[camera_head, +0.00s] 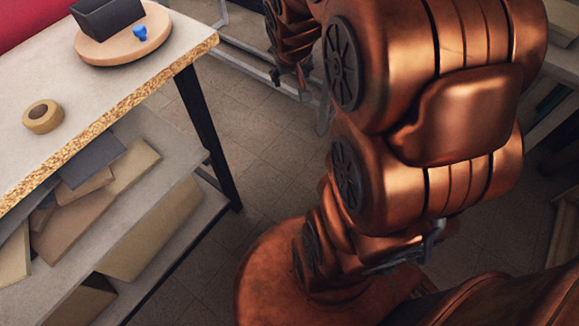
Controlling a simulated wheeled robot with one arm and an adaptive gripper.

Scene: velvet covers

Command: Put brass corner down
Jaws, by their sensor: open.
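I cannot make out a brass corner anywhere in the head view. My gripper (291,82) shows small and dark at the top middle, at the end of my copper arm, partly hidden behind the thicker arm links. It hangs over the floor side, to the right of the workbench (130,75) and apart from it. Its jaws are open, and I see nothing held between them.
A round wooden board (100,55) on the bench bears a dark open box (108,17) and a small blue piece (140,33). A tape roll (43,117) lies nearer. The lower shelf (190,160) holds several boards. The bench top between is clear.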

